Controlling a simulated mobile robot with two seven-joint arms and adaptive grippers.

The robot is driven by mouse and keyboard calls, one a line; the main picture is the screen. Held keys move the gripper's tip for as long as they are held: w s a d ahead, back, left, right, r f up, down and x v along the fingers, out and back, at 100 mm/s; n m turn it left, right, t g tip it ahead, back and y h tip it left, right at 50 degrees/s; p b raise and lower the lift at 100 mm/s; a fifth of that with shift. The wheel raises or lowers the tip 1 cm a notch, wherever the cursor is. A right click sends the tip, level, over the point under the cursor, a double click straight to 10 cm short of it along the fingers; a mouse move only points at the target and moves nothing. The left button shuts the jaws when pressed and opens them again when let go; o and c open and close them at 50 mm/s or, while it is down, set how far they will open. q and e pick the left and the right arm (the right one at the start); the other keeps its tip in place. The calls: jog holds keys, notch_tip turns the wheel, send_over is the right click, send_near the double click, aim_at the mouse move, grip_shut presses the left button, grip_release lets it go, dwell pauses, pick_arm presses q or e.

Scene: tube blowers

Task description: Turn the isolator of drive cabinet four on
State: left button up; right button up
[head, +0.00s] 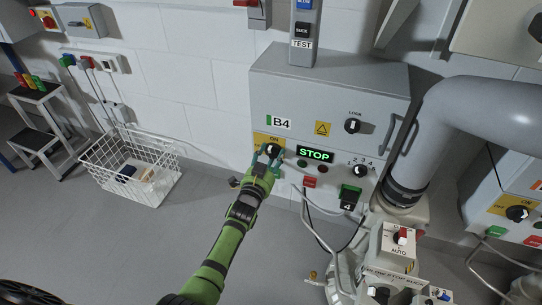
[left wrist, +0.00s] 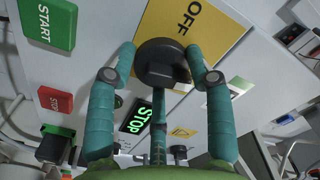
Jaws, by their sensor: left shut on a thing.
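The grey drive cabinet (head: 285,95) marked B4 stands against the wall. Its isolator is a black rotary knob (left wrist: 163,62) on a yellow plate (left wrist: 200,30), at the cabinet's lower left. ON shows at the plate's top in the head view; OFF shows in the left wrist view. My left gripper (head: 268,152) is shut on the knob, with teal fingers on either side of it, also in the left wrist view (left wrist: 168,70). The fingers partly hide the knob in the head view, and I cannot tell its exact setting. My right gripper is not in view.
A lit green STOP display (head: 315,155) sits right of the isolator. A large grey pipe (head: 470,105) stands close on the right, with a control box (head: 398,245) below. A white wire basket (head: 130,165) stands on the floor at left.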

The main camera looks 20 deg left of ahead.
pick_arm(q)
jog(key=shift+s+a+f+m, duration=0.15)
jog(key=shift+a+f+m, duration=0.25)
jog(key=shift+m, duration=0.5)
jog(key=shift+d, duration=0.1)
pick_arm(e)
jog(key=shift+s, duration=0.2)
pick_arm(q)
jog(key=o, duration=1.1)
jog(key=shift+r, duration=0.15)
jog(key=s, duration=1.1)
jog(key=shift+s+a, duration=0.3)
jog(key=shift+s, duration=0.1)
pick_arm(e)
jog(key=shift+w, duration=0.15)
